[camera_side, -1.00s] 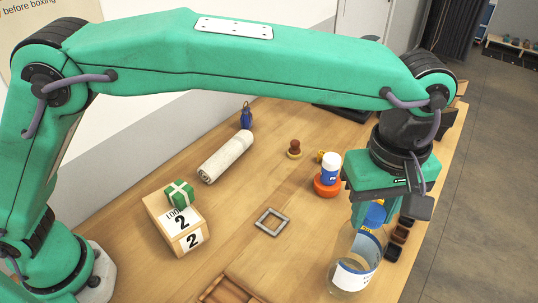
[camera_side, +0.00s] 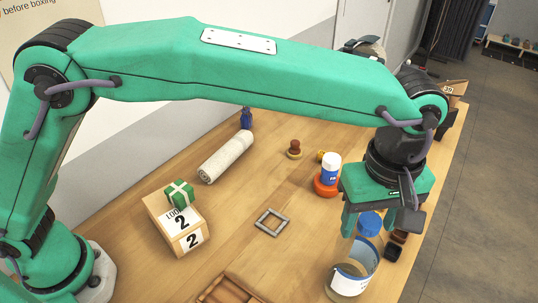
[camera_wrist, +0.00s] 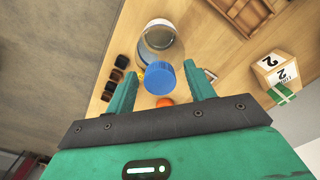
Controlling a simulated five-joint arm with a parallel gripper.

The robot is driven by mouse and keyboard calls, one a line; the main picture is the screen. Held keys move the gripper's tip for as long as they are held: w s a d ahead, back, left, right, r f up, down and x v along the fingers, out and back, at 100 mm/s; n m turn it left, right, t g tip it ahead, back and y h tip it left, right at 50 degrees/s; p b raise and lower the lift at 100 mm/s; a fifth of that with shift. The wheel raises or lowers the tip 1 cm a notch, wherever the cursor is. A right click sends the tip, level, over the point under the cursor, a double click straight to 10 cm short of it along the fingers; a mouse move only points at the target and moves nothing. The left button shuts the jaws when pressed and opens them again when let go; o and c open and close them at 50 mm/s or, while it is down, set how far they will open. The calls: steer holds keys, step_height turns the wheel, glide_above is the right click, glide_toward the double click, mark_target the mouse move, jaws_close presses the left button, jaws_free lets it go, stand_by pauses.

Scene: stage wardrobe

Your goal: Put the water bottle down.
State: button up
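The water bottle (camera_side: 367,258) is clear with a white label and a blue cap (camera_side: 370,223). It appears upright on the wooden table near the right edge, its base low in the side view. It also shows in the wrist view (camera_wrist: 157,42), with its cap (camera_wrist: 160,77) toward me. My gripper (camera_side: 374,228) is above the bottle and open. In the wrist view my two fingers (camera_wrist: 160,82) stand apart on either side of the cap, with a gap on each side.
A white-and-blue bottle stands on an orange disc (camera_side: 325,188) behind. Dark containers (camera_side: 392,251) stand right of the bottle. A grey square frame (camera_side: 272,222), a numbered box (camera_side: 184,238) with a green gift (camera_side: 179,194), and a wooden tray (camera_side: 215,290) lie left. The table's middle is fairly clear.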

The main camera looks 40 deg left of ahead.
step_height(320, 180, up, 12)
steer(key=shift+r, duration=0.15)
stand_by(0.9)
stand_by(0.5)
steer(key=w+a+r+m+t+h, duration=0.1)
steer(key=a+r+m, duration=0.1)
steer(key=a, duration=1.1)
steer(key=w+a+r+m+t, duration=0.1)
steer(key=a+r+m, duration=0.1)
steer(key=a, duration=1)
steer(key=s+a+f+m+t, duration=0.1)
steer(key=s+a+f+m, duration=0.1)
steer(key=s+a+f, duration=0.4)
steer(key=s+a+f+m+t+y, duration=0.1)
steer(key=s+a+f, duration=0.5)
steer(key=a, duration=0.7)
steer(key=shift+s+m+t, duration=0.8)
steer(key=shift+m, duration=0.2)
